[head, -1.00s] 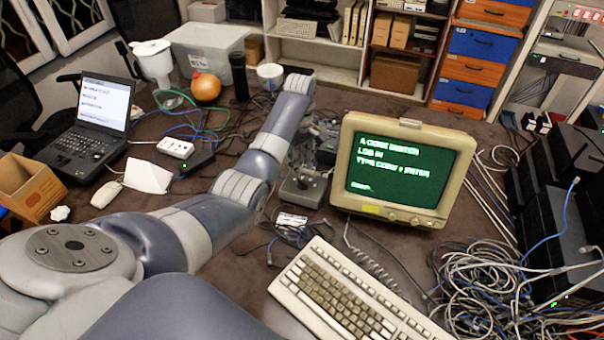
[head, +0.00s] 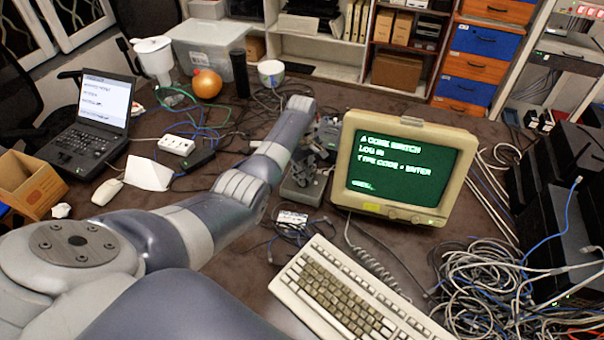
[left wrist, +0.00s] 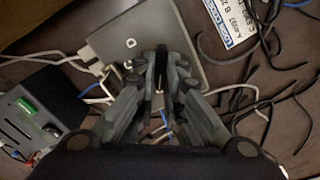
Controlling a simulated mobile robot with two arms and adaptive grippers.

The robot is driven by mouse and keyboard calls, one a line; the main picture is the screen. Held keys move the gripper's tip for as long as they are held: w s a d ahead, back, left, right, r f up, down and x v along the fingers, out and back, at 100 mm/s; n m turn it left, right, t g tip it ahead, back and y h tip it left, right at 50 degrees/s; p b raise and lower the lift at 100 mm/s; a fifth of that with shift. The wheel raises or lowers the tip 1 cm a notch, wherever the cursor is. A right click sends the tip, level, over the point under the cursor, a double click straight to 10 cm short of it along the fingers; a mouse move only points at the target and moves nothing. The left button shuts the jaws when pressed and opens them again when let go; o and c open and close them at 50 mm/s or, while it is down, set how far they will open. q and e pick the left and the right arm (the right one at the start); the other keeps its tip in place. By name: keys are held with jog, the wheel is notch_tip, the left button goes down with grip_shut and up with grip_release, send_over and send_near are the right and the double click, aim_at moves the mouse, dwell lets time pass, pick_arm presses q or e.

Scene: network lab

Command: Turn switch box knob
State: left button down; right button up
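The switch box (head: 302,193) is a small grey box on the brown table, left of the green-screen monitor. In the left wrist view its grey top (left wrist: 118,32) shows a small light mark. My left gripper (head: 308,160) is over the box, with its fingers pointing down. In the left wrist view the fingertips (left wrist: 160,68) are close together over the top of the box. My right gripper is not in view.
The monitor (head: 398,172) stands close to the right of the box, with a keyboard (head: 345,295) in front. A white label (head: 292,217) and loose cables lie before the box. A dark device with a green connector (left wrist: 27,106) is nearby. Tangled cables (head: 480,290) fill the right.

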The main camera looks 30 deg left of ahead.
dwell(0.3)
pick_arm(q)
jog(key=shift+r+m+p, duration=0.1)
jog(key=shift+m+p, duration=0.35)
jog(key=shift+m, duration=0.25)
jog(key=shift+w+m+p, duration=0.15)
jog(key=shift+m+p, duration=0.35)
jog(key=shift+m, duration=0.7)
jog(key=m+p, duration=0.1)
jog(key=m, duration=0.2)
jog(key=shift+w+d+m, duration=0.1)
jog(key=shift+d+m, duration=0.05)
jog(key=shift+m, duration=0.15)
jog(key=m, duration=0.3)
jog(key=shift+d+m, duration=0.1)
jog(key=shift+m, duration=0.2)
jog(key=m+p, duration=0.1)
jog(key=m, duration=0.5)
jog(key=shift+d, duration=0.2)
jog(key=m, duration=0.7)
jog(key=shift+d, duration=0.15)
